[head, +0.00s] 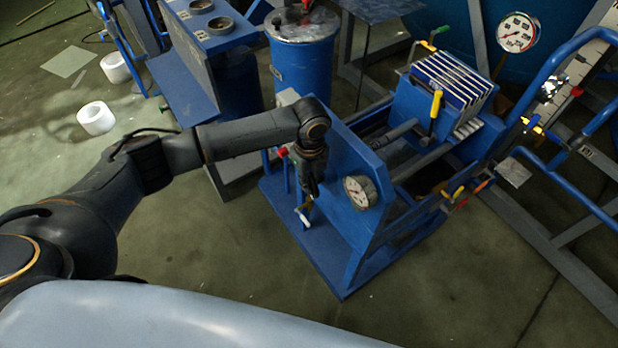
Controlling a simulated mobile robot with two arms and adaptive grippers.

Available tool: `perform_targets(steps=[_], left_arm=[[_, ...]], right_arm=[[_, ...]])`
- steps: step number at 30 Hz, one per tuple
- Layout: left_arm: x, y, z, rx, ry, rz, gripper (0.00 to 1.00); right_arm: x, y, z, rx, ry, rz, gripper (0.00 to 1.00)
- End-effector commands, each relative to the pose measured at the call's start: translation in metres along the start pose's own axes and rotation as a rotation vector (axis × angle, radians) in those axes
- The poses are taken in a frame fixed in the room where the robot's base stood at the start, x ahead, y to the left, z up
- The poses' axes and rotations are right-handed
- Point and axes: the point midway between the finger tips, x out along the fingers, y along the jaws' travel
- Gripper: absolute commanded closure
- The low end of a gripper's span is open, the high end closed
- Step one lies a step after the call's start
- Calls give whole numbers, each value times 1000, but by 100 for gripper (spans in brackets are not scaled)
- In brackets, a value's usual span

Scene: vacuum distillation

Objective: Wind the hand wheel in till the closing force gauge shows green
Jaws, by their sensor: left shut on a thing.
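The press is a blue filter press with an upright end plate (338,160) facing my left arm. The closing force gauge (360,192) is a round white dial on that plate; its needle and colour zones are too small to read. My left gripper (305,204) points down in front of the plate, left of the gauge. It is shut on what seems to be the hand wheel, of which a small white and blue piece (303,217) shows below the fingers. The rest of the wheel is hidden behind the gripper and wrist. My right gripper is not in view.
The plate pack (452,82) stands in the frame at the right, with a yellow handle (436,104). A blue drum (303,62) stands behind the press. A larger pressure gauge (518,32) and blue rails (570,60) are at the right. The floor in front is clear.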

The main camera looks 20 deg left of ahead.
Motion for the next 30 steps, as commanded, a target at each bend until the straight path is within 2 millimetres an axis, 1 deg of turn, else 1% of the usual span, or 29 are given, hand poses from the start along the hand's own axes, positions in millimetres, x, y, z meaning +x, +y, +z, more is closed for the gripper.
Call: perform_targets(steps=[1, 3, 6, 9, 13, 21, 22, 23, 24, 25, 30], left_arm=[[-3, 1, -1, 3, -22, 4, 100], [-5, 0, -3, 4, -67, 4, 100], [-5, 1, -4, 3, -137, 4, 100], [-3, 1, -5, 1, -194, 4, 100], [-1, 0, -5, 0, -229, 2, 100], [0, 0, -4, -1, -231, 1, 100], [0, 0, -4, -1, -230, 0, 81], [0, 0, -4, -1, -230, 0, 75], [0, 0, -4, -1, -230, 0, 67], [0, 0, -4, -1, -230, 0, 64], [0, 0, -4, -1, -230, 0, 64]], right_arm=[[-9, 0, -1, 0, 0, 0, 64], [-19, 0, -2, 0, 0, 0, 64], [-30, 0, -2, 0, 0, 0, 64], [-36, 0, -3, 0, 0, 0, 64], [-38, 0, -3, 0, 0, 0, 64], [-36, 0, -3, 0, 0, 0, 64], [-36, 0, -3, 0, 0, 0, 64], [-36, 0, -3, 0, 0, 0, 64], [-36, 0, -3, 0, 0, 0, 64], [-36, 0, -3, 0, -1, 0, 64], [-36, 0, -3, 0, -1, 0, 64]])
